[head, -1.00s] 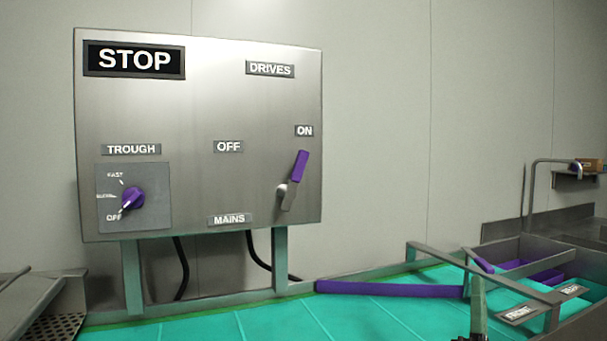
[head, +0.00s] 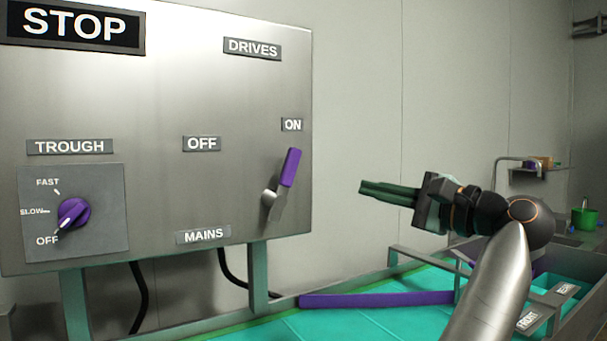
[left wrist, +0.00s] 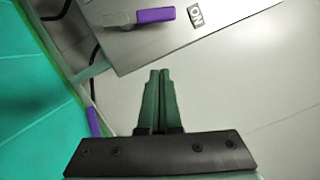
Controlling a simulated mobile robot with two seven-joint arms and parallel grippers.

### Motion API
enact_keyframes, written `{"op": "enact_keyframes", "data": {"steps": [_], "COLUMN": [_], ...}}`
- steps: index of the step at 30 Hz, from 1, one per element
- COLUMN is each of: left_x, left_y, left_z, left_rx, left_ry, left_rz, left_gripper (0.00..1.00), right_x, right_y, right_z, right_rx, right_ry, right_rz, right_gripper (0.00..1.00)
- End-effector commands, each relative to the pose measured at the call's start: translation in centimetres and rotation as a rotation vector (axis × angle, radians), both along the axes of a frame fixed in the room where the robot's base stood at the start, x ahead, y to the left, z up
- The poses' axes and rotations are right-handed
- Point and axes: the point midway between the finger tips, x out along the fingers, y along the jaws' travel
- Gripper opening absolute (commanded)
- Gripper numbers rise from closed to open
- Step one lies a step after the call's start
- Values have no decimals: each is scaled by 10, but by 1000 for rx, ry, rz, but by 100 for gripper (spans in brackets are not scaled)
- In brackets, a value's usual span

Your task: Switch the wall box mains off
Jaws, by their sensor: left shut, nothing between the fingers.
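The steel wall box (head: 150,200) fills the left of the head view. Its mains lever (head: 281,184) has a purple grip and points up toward the ON label (head: 292,124). The OFF label (head: 202,144) is to the left of it and the MAINS label (head: 203,236) is below. My left gripper (head: 363,189) is shut and empty, to the right of the lever and apart from it, its fingers pointing left toward the box. The left wrist view shows the lever (left wrist: 155,15) beyond the shut green fingers (left wrist: 158,80). My right gripper is out of view.
A purple trough knob (head: 74,213) is at the box's left, pointing toward OFF. Below is a turquoise trough (head: 350,322) with a purple bar (head: 375,299) along its back edge. Black cables hang under the box. The wall right of the box is clear.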

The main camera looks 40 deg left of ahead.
Motion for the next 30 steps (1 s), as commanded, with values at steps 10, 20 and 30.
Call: {"op": "enact_keyframes", "data": {"steps": [10,20,30], "left_x": [-1,1,-3], "left_y": [0,42,103], "left_z": [0,6,13], "left_rx": [-5,-4,-2], "left_ry": [-6,-5,-8], "left_rz": [0,6,3], "left_gripper": [0,0,0], "right_x": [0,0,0], "right_y": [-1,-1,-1], "right_z": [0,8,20], "right_rx": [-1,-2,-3], "right_ry": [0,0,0], "right_rz": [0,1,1], "right_gripper": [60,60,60]}}
